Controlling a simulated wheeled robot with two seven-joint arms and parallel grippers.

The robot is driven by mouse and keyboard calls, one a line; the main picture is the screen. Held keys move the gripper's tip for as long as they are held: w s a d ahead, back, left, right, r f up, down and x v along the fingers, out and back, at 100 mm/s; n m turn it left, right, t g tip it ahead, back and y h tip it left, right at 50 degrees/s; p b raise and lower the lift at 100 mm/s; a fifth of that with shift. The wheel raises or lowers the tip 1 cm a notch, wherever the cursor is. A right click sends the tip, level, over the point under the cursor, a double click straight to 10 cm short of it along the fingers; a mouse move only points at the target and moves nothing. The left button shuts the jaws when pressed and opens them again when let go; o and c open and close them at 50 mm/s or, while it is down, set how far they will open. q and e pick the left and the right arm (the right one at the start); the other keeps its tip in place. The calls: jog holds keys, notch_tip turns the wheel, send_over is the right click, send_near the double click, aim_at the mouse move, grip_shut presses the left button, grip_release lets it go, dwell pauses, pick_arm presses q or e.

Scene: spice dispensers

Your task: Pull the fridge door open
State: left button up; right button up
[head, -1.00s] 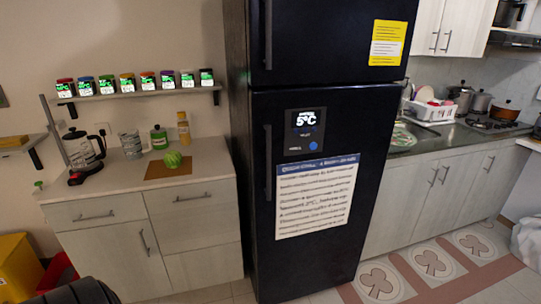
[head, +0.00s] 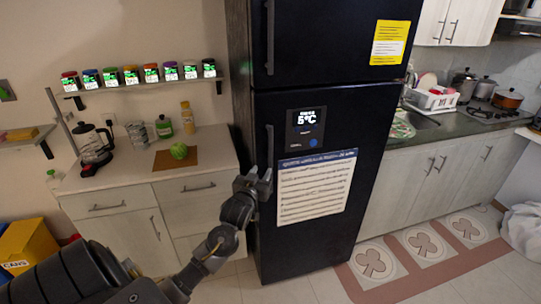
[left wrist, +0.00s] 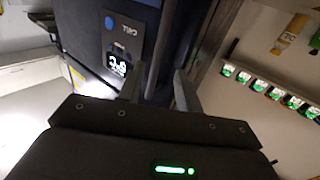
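The fridge (head: 320,110) is tall and black, with an upper door and a lower door, both closed. The lower door's dark vertical handle (head: 269,145) is near its left edge, and the upper door has its own handle (head: 270,40). My left gripper (head: 262,176) is at the lower part of the lower handle, in front of it in the head view. Its two fingers (left wrist: 158,85) are apart in the left wrist view, close to the fridge front. I cannot tell whether they touch the handle. My right gripper is not in view.
The lower door carries a temperature display (head: 306,127) and a white notice (head: 316,187). A counter (head: 120,172) with a kettle (head: 92,140) stands left, under a shelf of spice jars (head: 150,73). A patterned mat (head: 420,250) lies right; floor before the fridge is clear.

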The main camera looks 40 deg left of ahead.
aim_at(270, 158)
pick_arm(q)
jog(key=p+x, duration=0.2)
jog(key=x, duration=0.7)
jog(key=shift+w+p, duration=0.3)
jog(key=shift+w, duration=0.05)
jog(key=shift+w+a+f, duration=0.1)
jog(key=shift+w+a, duration=0.2)
jog(key=shift+w, duration=0.3)
grip_shut()
